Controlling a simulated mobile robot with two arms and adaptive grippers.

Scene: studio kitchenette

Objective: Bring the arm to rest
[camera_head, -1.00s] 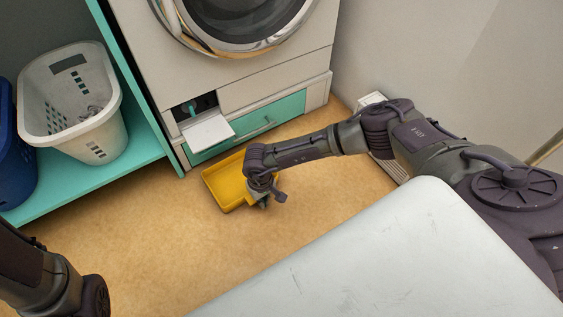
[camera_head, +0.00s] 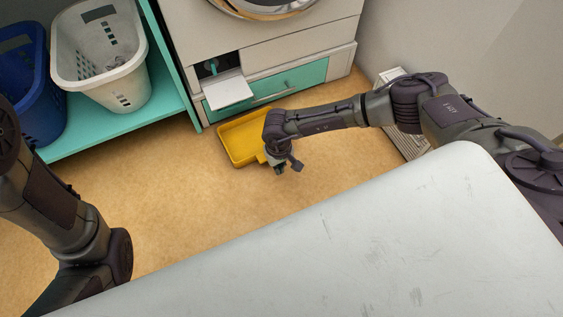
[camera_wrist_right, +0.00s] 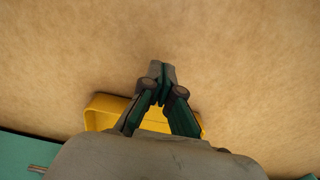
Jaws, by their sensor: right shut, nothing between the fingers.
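My right arm (camera_head: 340,116) reaches in from the right across the head view. Its gripper (camera_head: 279,170) points down beside the right edge of a yellow tray (camera_head: 232,140) on the floor. In the right wrist view the right gripper (camera_wrist_right: 162,72) has its fingertips together with nothing between them, and bare floor lies beyond them. The yellow tray shows behind the fingers (camera_wrist_right: 103,112), partly hidden by my wrist. My left arm (camera_head: 65,215) is at the left edge of the head view; its gripper is not visible.
A white machine has an open flap (camera_head: 217,92) and a teal drawer (camera_head: 270,90). A white basket (camera_head: 125,85) and a blue basket (camera_head: 35,95) stand on a teal shelf (camera_head: 120,130) at left. My pale body top fills the lower right. The floor (camera_head: 175,200) between is clear.

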